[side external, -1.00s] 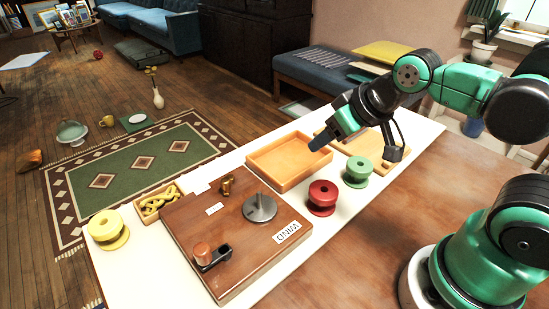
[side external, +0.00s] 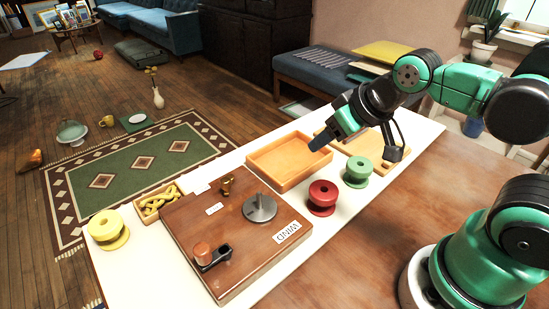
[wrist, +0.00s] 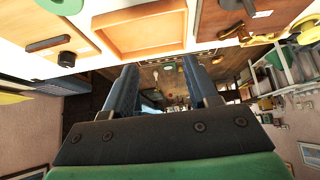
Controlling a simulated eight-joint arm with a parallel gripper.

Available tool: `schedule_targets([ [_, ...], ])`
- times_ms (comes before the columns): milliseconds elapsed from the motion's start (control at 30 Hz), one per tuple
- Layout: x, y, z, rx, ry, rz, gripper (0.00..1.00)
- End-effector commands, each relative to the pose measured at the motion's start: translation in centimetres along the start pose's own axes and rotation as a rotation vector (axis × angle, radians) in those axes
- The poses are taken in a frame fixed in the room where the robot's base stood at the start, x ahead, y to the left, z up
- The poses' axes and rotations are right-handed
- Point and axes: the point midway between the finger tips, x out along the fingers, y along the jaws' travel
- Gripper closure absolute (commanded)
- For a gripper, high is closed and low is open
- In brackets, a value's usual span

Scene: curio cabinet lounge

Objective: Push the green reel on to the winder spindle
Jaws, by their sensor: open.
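The green reel (side external: 358,172) stands upright on the white table strip, right of a red reel (side external: 322,197). A green round thing at the top left edge of the wrist view (wrist: 62,5) may be this reel. The winder (side external: 190,240) is a brown wooden box with a WIND label. Its grey metal disc (side external: 260,209) carries a short upright spindle (side external: 258,199), which is bare.
A yellow reel (side external: 108,232) and a box of yellow links (side external: 149,205) are at left. A crank with a wooden knob (side external: 202,250) rises from the winder.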

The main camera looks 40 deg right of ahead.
Motion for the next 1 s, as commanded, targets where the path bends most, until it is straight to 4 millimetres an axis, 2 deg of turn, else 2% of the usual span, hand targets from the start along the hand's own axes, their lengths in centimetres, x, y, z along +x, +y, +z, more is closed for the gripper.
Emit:
schedule_targets([
  [67,0.0,0.0,0.0,0.000,0.000,0.000,0.47],
  [233,0.0,0.0,0.0,0.000,0.000,0.000,0.02],
  [267,0.0,0.0,0.0,0.000,0.000,0.000,0.00],
  [567,0.3,0.6,0.1,0.026,-0.032,0.013,0.00],
  [767,1.9,4.1,1.1,0.190,-0.237,0.082,0.00],
  [1000,3.8,8.4,3.9,0.420,-0.505,0.147,0.00],
])
